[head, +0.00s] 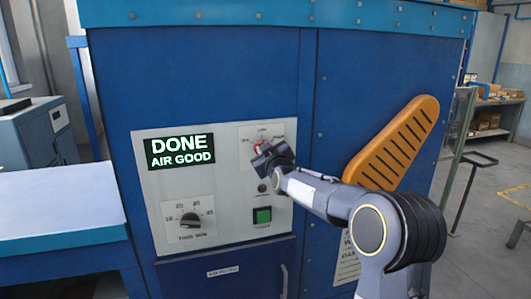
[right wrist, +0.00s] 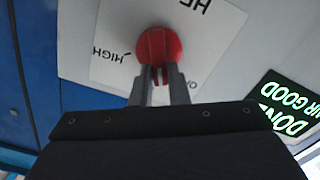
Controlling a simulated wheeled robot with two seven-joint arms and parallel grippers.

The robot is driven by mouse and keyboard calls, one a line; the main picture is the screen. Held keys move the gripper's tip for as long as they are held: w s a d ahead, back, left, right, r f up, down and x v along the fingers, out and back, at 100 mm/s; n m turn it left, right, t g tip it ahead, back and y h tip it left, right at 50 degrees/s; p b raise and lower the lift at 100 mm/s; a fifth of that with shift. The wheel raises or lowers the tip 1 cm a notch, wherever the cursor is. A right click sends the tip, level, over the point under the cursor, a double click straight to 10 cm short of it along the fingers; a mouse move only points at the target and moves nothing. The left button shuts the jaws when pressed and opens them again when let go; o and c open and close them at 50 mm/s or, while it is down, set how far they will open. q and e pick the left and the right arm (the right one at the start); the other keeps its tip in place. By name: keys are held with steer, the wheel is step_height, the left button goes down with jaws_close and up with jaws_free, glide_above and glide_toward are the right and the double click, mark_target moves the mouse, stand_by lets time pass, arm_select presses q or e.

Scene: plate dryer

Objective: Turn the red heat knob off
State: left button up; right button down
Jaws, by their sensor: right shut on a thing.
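The red heat knob (head: 257,146) sits on the upper right of a pale control panel on the blue plate dryer, mostly hidden by my gripper in the head view. My right gripper (head: 262,153) is at the panel front with its fingers shut on the knob. In the right wrist view the red knob (right wrist: 158,46) shows upside down, with the two fingertips (right wrist: 160,80) closed around its near part. The label reads HIGH at one side, and other letters are partly covered. I cannot tell which mark the knob points to. My left gripper is out of view.
A lit display (head: 180,151) reads DONE AIR GOOD. Below it is a black timer knob (head: 190,220). A green button (head: 262,215) lies below my gripper. A white-topped table (head: 55,205) is at left.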

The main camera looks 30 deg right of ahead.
steer(key=shift+w+a+f+n+b, duration=0.1)
steer(key=shift+n+b, duration=0.5)
steer(key=shift+n, duration=0.45)
steer(key=shift+s+a+f+n+b, duration=0.15)
steer(key=shift+n+b, duration=0.5)
steer(key=shift+n, duration=0.45)
steer(key=shift+w+a+f+n+b, duration=0.15)
steer(key=shift+n+b, duration=0.45)
steer(key=shift+n, duration=0.45)
steer(key=c, duration=1.4)
jaws_free()
steer(key=shift+r, duration=0.1)
